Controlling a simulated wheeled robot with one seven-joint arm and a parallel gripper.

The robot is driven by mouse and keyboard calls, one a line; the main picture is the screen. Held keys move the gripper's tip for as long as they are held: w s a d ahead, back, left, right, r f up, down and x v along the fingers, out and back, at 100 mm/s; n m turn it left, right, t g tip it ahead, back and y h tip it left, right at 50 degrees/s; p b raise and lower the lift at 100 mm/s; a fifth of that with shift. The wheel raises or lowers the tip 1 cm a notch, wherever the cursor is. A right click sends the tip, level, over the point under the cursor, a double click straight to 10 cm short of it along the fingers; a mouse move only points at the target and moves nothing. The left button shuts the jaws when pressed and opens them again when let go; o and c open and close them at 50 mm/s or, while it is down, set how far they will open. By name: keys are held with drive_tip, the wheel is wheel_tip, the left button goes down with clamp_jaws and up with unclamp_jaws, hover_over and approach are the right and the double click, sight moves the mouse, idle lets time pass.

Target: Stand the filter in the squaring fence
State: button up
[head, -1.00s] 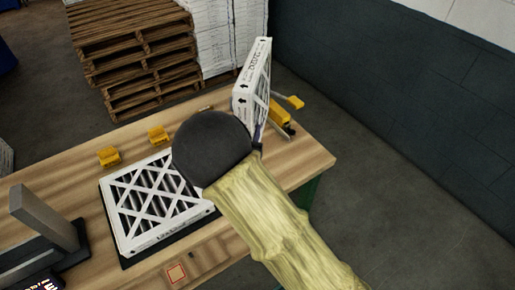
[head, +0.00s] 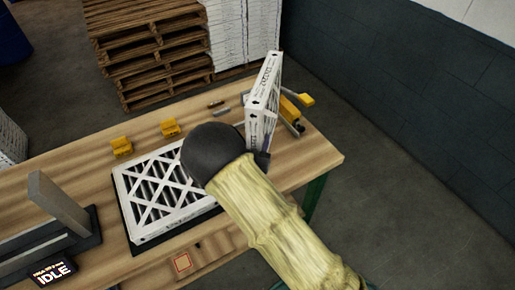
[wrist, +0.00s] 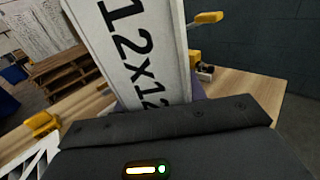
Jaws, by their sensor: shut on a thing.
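My gripper (head: 258,160) is shut on a white-framed filter (head: 264,98) and holds it upright, edge-on, over the right part of the bench. In the wrist view the filter's printed white edge (wrist: 140,50) rises from behind the dark gripper body; the grip itself is mostly hidden, and I cannot tell whether its lower edge touches the bench. A grey upright plate (head: 58,203) on a dark base stands at the bench's left; it may be the squaring fence. Another filter (head: 165,190) with a white lattice face lies flat on a dark mat left of my gripper.
Two yellow blocks (head: 122,147) sit near the bench's back edge. A yellow-handled tool (head: 294,108) is just behind the held filter. A display (head: 52,270) reads IDLE at front left. Stacked pallets (head: 150,50) stand behind the wooden bench (head: 75,180).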

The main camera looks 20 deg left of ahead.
drive_tip(key=shift+f+p, duration=0.55)
drive_tip(key=shift+f, duration=1.55)
drive_tip(key=o, duration=1.1)
drive_tip(key=shift+f, duration=0.1)
drive_tip(key=shift+c, duration=0.2)
drive_tip(key=shift+s, duration=0.1)
drive_tip(key=s+d+b, duration=0.1)
drive_tip(key=s+b, duration=0.2)
drive_tip(key=s, duration=0.9)
drive_tip(key=shift+b, duration=0.3)
drive_tip(key=shift+w, duration=0.1)
